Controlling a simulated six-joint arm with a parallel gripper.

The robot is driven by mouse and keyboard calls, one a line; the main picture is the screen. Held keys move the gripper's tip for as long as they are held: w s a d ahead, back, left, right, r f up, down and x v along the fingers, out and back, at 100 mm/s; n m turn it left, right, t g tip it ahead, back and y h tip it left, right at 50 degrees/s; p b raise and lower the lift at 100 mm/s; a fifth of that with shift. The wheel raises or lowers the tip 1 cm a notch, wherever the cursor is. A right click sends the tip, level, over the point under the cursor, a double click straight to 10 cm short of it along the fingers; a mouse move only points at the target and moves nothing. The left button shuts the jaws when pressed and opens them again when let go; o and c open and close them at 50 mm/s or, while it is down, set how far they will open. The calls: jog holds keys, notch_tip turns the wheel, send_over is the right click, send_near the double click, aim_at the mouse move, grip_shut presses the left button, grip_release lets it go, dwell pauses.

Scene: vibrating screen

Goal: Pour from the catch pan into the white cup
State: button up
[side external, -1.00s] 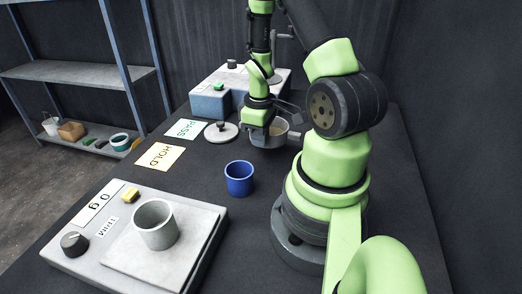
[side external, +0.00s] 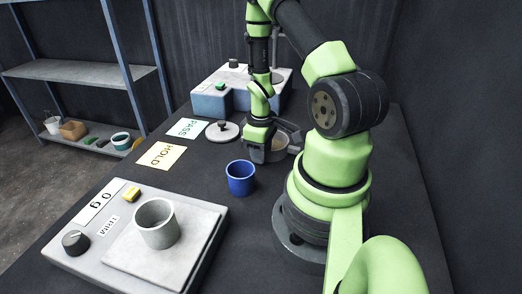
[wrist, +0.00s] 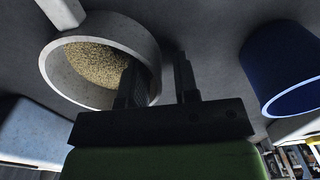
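The catch pan (side external: 292,146) is a grey round vessel beside my gripper (side external: 259,153). In the wrist view the pan (wrist: 62,84) shows yellowish grains inside. The white cup (side external: 157,232) stands upright on the scale plate at the front left, well apart from my gripper. Its inside looks empty.
A grey lid (side external: 222,132), PASS card (side external: 187,128) and HOLD card (side external: 160,156) lie nearby. The blue-grey machine (side external: 212,100) stands behind.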

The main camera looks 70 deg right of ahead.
notch_tip(320, 180, up, 10)
jog(key=shift+s+f, duration=0.1)
jog(key=w+a+r+m+t+h, duration=0.1)
jog(key=w+a+r+t, duration=0.25)
jog(key=a+r, duration=0.7)
jog(key=s+a+r+m+t+y, duration=0.1)
jog(key=s+a+r+t, duration=0.1)
jog(key=a+r, duration=0.3)
jog(key=s+a+r+m+t+y, duration=0.1)
jog(key=s+a+r+y, duration=0.1)
jog(key=a+r, duration=0.3)
jog(key=shift+s+r+t, duration=0.2)
jog(key=shift+s+t, duration=0.15)
jog(key=shift+s, duration=0.45)
jog(key=shift+o, duration=0.4)
jog(key=shift+w, duration=0.1)
dwell(0.8)
